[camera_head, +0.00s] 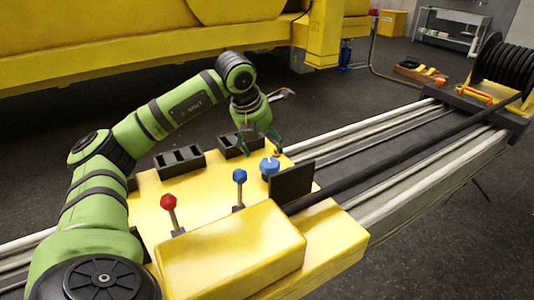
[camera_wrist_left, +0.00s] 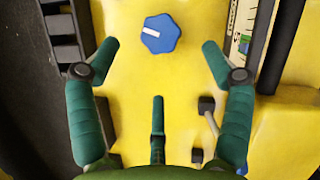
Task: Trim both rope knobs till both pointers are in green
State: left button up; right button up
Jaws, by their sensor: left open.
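A blue lobed knob (camera_head: 269,166) with a white mark stands on the yellow console (camera_head: 140,190). In the left wrist view the same knob (camera_wrist_left: 161,34) lies just beyond my fingertips, roughly centred between them, its white mark tilted. I cannot make out a second rope knob. My right gripper is out of view.
A dark upright panel (camera_head: 291,182) stands beside the knob. A blue-topped lever (camera_head: 239,176) and a red-topped lever (camera_head: 169,202) rise from the console. Black slotted holders (camera_head: 179,160) line its far edge. A black rope reel (camera_head: 503,66) sits at the far end of the rails.

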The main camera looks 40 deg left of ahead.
pick_arm(q)
jog(key=v, duration=0.3)
jog(key=shift+r, duration=0.3)
dwell(0.3)
